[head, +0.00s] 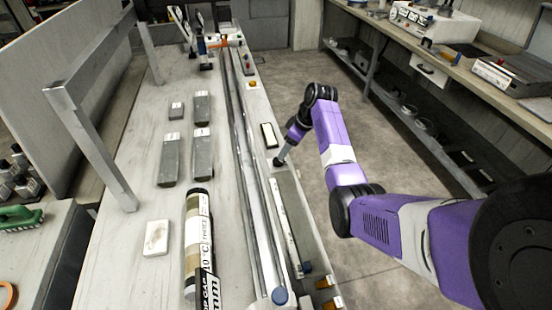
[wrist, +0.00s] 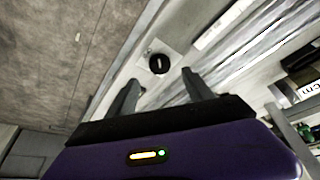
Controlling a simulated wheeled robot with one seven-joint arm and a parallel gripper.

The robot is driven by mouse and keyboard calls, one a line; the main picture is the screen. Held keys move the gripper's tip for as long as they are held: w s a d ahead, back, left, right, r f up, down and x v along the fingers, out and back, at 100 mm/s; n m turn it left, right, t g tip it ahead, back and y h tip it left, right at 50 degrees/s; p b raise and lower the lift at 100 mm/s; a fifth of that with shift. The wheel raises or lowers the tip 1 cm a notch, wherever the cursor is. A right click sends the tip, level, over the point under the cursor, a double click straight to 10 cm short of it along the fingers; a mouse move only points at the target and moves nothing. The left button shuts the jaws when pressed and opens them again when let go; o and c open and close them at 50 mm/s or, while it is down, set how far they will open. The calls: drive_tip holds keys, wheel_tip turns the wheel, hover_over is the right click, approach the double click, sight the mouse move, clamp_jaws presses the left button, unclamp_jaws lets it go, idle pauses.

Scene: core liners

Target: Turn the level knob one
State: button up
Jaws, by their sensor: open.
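In the wrist view a round black knob (wrist: 158,63) with a short white mark sits on a pale plate on the bench edge. My gripper (wrist: 160,78) is open, one finger on either side of the view just short of the knob, with nothing between the fingers. I cannot tell whether the fingers touch the bench. In the head view my gripper (head: 280,161) points down at the right edge of the bench; the knob cannot be made out there.
The long bench (head: 130,255) carries metal rails (head: 245,150), grey blocks (head: 201,140) and a striped core tube (head: 193,230). A black-framed plate (head: 269,135) lies beside my gripper. Open floor (head: 290,85) lies right of the bench, before a counter (head: 460,70) with instruments.

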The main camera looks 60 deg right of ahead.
sight(279, 161)
drive_tip(key=shift+x, duration=3.75)
clamp_jaws()
drive_tip(key=shift+r, duration=0.1)
